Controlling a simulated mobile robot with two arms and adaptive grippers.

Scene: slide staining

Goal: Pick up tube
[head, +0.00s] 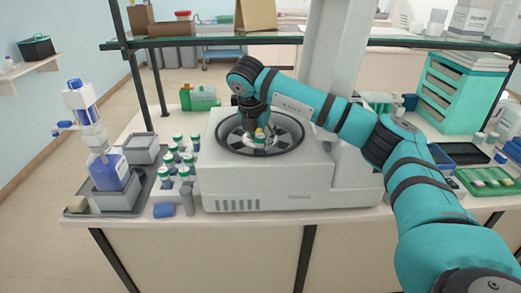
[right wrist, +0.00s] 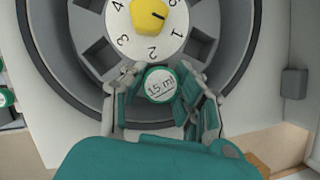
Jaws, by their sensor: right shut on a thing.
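A tube with a green-rimmed white cap marked "15 ml" (right wrist: 161,85) stands in the rotor (right wrist: 120,65) of the white centrifuge (head: 265,185). In the right wrist view the cap faces the camera, and the tube's body is hidden below it. My right gripper (right wrist: 160,97) is shut on the tube, one finger on each side of the cap. In the head view my right gripper (head: 257,136) reaches down into the open centrifuge bowl. My left gripper is not in view.
A yellow knob (right wrist: 151,16) with a numbered dial sits at the rotor's centre; nearby square slots look empty. Several green-capped tubes (head: 178,158) stand left of the centrifuge. A blue-labelled bottle (head: 108,170) stands farther left. A green tray (head: 490,182) lies at the right. A glass shelf (head: 200,41) spans behind.

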